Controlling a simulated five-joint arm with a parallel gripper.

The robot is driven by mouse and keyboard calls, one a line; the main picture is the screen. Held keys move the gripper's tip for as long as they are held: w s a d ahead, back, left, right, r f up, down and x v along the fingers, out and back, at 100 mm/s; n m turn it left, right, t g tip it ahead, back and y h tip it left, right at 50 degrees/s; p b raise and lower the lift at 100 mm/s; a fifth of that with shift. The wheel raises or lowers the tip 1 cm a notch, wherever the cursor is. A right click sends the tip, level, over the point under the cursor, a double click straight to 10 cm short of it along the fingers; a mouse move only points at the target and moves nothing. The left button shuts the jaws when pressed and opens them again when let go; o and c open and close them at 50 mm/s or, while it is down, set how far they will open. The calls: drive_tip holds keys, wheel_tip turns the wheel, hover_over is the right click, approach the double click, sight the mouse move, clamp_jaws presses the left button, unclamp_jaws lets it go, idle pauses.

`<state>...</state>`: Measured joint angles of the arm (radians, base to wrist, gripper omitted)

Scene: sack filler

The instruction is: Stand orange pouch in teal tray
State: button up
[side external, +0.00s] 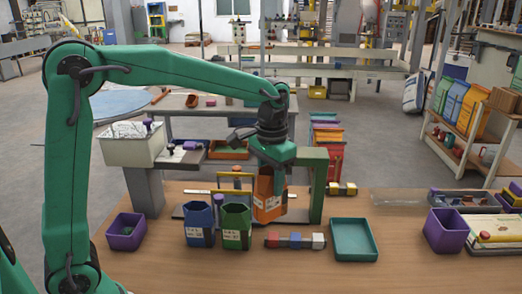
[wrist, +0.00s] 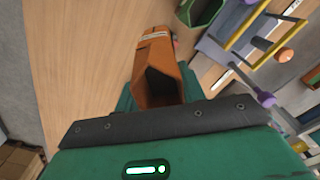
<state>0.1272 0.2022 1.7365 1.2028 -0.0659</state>
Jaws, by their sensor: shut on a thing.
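The orange pouch (side external: 266,205) is upright with a pale label low on its front, behind the green pouch in the side view. My gripper (side external: 280,183) is shut on it from above, with a green finger against its right part. The teal tray (side external: 354,251) lies empty on the wooden table, to the right and nearer the camera.
Blue pouch (side external: 198,222) and green pouch (side external: 236,228) stand to the left in front. A row of coloured blocks (side external: 295,241) lies between them and the tray. A green post (side external: 317,185) rises just right of the gripper. Purple bins (side external: 126,239) (side external: 446,234) stand at both sides.

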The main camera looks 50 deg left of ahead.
drive_tip(key=shift+d+f, duration=1)
drive_tip(key=shift+f, duration=0.2)
drive_tip(key=w+d+f+m, duration=0.3)
drive_tip(key=w+d, duration=0.3)
drive_tip(key=w, duration=0.3)
drive_tip(key=w+d+f+m, duration=0.3)
drive_tip(key=w+d+m, duration=0.2)
drive_tip(key=w, duration=0.5)
drive_tip(key=shift+d, duration=0.8)
drive_tip(key=shift+s+f, duration=0.1)
drive_tip(key=shift+f, duration=0.2)
drive_tip(key=shift+f, duration=2.05)
